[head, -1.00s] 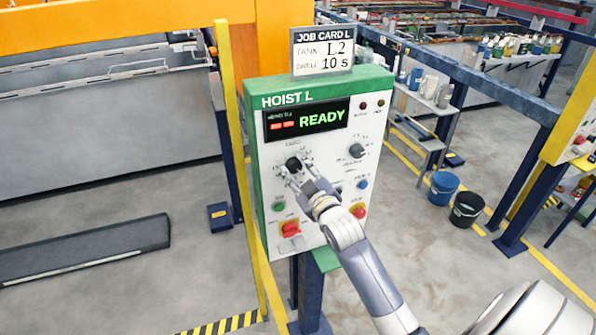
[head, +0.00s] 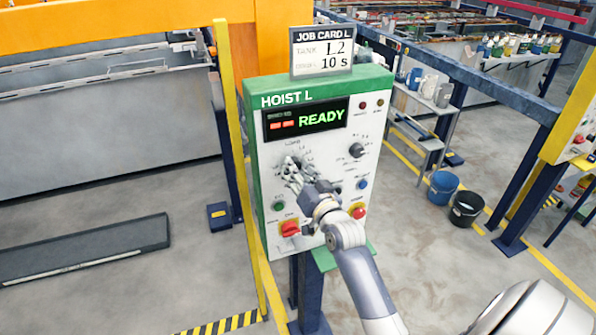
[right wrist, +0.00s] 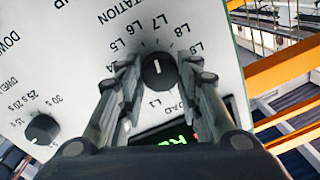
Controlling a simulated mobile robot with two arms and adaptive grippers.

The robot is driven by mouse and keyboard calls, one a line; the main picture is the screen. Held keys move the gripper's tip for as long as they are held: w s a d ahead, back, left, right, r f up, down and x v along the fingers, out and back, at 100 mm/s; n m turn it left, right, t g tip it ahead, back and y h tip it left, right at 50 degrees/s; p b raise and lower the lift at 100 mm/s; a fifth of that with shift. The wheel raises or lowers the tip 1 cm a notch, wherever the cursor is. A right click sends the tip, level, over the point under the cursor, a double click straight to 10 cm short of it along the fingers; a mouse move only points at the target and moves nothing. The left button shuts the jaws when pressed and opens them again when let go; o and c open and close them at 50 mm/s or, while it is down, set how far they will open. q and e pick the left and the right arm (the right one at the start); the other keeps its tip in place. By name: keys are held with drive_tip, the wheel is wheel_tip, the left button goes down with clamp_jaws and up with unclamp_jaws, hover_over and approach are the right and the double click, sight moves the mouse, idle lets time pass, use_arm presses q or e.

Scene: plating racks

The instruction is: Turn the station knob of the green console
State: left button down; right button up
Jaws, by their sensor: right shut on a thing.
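The green-edged console (head: 255,150) labelled HOIST L stands upright with a white face and a display reading READY. The black station knob (right wrist: 158,72) sits on its upper left face, inside a ring of printed L-number labels. A short white mark on the knob shows in the right wrist view. My right gripper (head: 293,168) is shut on the station knob, one finger on each side; its fingers hide most of the knob in the head view. My left gripper is not in view.
A job card (head: 322,50) on top reads L2, 10 s. A second black knob (head: 356,150), a blue button (head: 362,184), a green button (head: 278,206) and two red controls surround my gripper. A yellow post (head: 236,150) stands close on the left.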

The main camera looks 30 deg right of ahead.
drive_tip(key=shift+m, duration=1.6)
drive_tip(key=shift+f+m, duration=0.1)
drive_tip(key=shift+m, duration=0.2)
drive_tip(key=o, duration=1.1)
drive_tip(key=shift+c, duration=0.2)
drive_tip(key=s+a, duration=0.2)
drive_tip(key=s, duration=0.9)
drive_tip(key=shift+s+f, duration=0.2)
drive_tip(key=shift+s, duration=0.2)
